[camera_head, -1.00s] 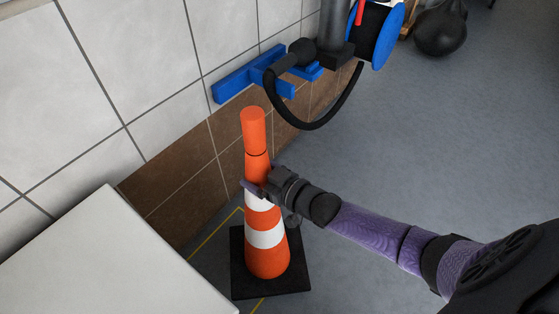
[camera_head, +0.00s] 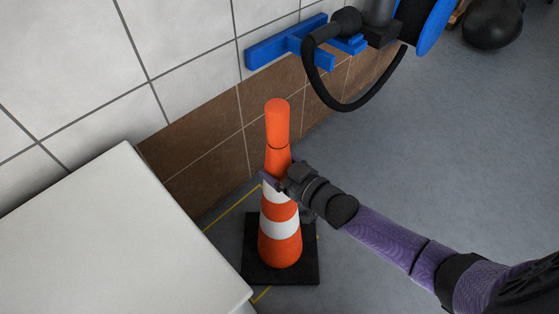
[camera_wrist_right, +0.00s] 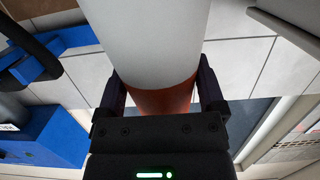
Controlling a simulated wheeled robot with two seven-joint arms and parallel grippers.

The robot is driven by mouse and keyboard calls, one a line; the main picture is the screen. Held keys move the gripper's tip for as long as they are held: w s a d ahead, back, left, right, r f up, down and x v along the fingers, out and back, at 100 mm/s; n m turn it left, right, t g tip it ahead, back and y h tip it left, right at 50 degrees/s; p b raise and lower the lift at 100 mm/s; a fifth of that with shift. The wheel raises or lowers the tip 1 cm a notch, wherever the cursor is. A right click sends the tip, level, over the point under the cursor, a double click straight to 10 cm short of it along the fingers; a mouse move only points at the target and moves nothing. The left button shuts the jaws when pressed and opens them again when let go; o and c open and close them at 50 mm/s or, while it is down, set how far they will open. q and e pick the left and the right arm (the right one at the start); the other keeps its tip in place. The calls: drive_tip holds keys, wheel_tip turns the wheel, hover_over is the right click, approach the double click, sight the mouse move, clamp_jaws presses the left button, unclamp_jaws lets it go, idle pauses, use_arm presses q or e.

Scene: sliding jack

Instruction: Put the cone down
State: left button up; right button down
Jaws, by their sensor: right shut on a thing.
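The orange cone (camera_head: 279,242) with white bands and a square black base (camera_head: 253,266) stands upright in the head view, over a yellow-marked area of the floor. I cannot tell whether its base touches the floor. My right gripper (camera_head: 283,184) is shut on the cone's upper part, around the upper white band. In the right wrist view the cone (camera_wrist_right: 150,50) passes between the two dark fingers (camera_wrist_right: 162,92), its white and orange surface filling the gap. My left gripper is out of view.
A white cabinet or table top (camera_head: 120,235) stands close on the left. A tiled wall (camera_head: 190,50) is behind the cone. A blue wall bracket (camera_head: 290,42) with a looped black hose (camera_head: 318,95) hangs above right. Grey floor (camera_head: 450,150) is open on the right.

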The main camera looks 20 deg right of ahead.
drive_tip(key=shift+a+r, duration=0.1)
unclamp_jaws()
drive_tip(key=shift+s+p, duration=0.2)
drive_tip(key=shift+p, duration=0.2)
drive_tip(key=p+v, duration=0.5)
drive_tip(key=v, duration=0.6)
drive_tip(key=s+d+f+m+g+h, duration=0.1)
drive_tip(key=s+d+f+g+h, duration=0.2)
drive_tip(key=s+f, duration=0.55)
drive_tip(key=s+d+f+g+h, duration=0.1)
drive_tip(key=s+f+g+h, duration=0.1)
drive_tip(key=s+f+g, duration=0.45)
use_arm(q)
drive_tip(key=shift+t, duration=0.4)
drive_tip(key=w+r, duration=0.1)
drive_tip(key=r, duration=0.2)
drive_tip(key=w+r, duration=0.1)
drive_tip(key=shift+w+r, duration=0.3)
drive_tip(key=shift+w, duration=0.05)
use_arm(e)
drive_tip(key=s+a+f+g, duration=0.1)
drive_tip(key=s+f+g, duration=0.2)
drive_tip(key=s, duration=1.1)
drive_tip(key=s+a+f+g+h, duration=0.1)
drive_tip(key=s+f+g, duration=0.3)
drive_tip(key=s, duration=1)
drive_tip(key=shift+s+a+f+g+h, duration=0.2)
drive_tip(key=shift+a+g+h, duration=0.1)
drive_tip(key=shift+a+g, duration=0.3)
